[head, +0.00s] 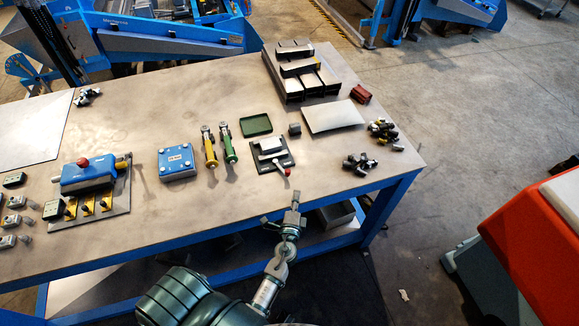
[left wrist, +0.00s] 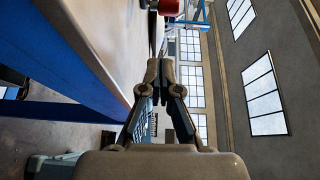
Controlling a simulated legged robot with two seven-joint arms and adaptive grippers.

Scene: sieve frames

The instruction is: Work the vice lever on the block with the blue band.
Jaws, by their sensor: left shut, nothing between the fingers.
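A small vice (head: 271,150) with a pale block stands on a dark base plate near the table's front edge in the head view. I cannot make out a blue band at this size. My left gripper (head: 294,207) is just off the front edge, below the knob in the picture and apart from it. In the left wrist view its fingers (left wrist: 160,66) are together and empty, with a red rounded thing (left wrist: 168,6), likely the knob, at the top edge. My right gripper is not in view.
Left of the vice are green (head: 228,143) and yellow-handled (head: 209,148) tools and a blue box (head: 176,161). A green tray (head: 256,124) lies behind it. Dark loose parts (head: 360,164) lie to the right.

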